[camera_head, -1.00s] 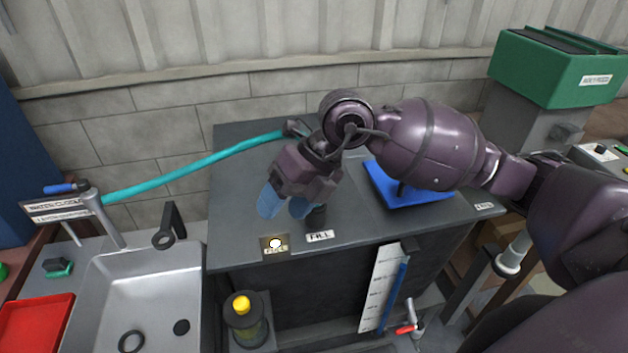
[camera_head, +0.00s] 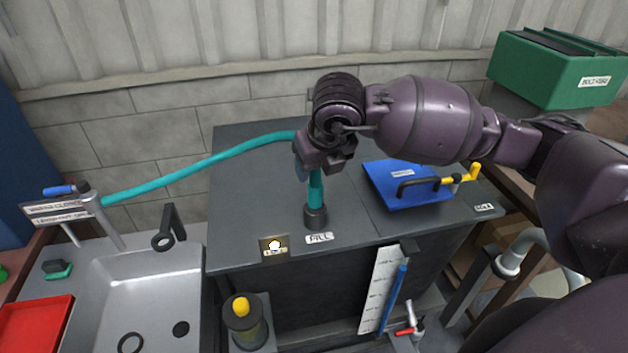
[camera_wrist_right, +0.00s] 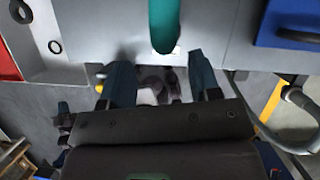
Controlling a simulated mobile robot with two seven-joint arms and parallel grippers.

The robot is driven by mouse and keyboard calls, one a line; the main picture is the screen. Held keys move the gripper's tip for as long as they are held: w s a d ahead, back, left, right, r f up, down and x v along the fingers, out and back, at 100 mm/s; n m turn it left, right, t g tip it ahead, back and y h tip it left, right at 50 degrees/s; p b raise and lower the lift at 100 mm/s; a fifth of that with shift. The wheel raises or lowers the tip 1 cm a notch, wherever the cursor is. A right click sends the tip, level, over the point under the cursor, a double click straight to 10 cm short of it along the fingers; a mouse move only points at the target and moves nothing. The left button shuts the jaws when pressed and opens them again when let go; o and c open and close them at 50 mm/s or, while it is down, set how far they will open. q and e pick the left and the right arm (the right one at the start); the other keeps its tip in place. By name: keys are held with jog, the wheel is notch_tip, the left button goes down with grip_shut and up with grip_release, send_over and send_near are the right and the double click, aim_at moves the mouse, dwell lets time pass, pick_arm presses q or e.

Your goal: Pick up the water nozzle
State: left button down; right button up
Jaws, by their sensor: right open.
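A teal hose (camera_head: 215,160) runs from the tap at left over the grey tank top and passes behind my right gripper. A teal upright piece (camera_head: 316,190) stands in a dark round collar (camera_head: 315,216) by the FILL label; I take it for the water nozzle. Its upper part is hidden by my gripper. My right gripper (camera_head: 312,168) is open, just above and behind the upright piece. In the right wrist view a teal rounded piece (camera_wrist_right: 163,25) shows centred beyond the gap between the open fingers (camera_wrist_right: 160,68); contact cannot be told. My left gripper is out of view.
A blue plate (camera_head: 415,200) with a black handle and yellow lever lies on the tank top at right. A steel sink (camera_head: 135,290) and a red tray (camera_head: 35,325) are at left. A yellow-topped canister (camera_head: 245,320) stands in front. A green bin (camera_head: 555,75) is at back right.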

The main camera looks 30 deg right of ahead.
aim_at(318, 174)
jog(key=x, duration=0.3)
jog(key=shift+d+f+p, duration=0.15)
jog(key=shift+d+p, duration=0.15)
jog(key=shift+p, duration=0.05)
jog(key=shift+w+f, duration=0.3)
jog(key=shift+f, duration=0.3)
jog(key=shift+c, duration=0.2)
jog(key=c, duration=1)
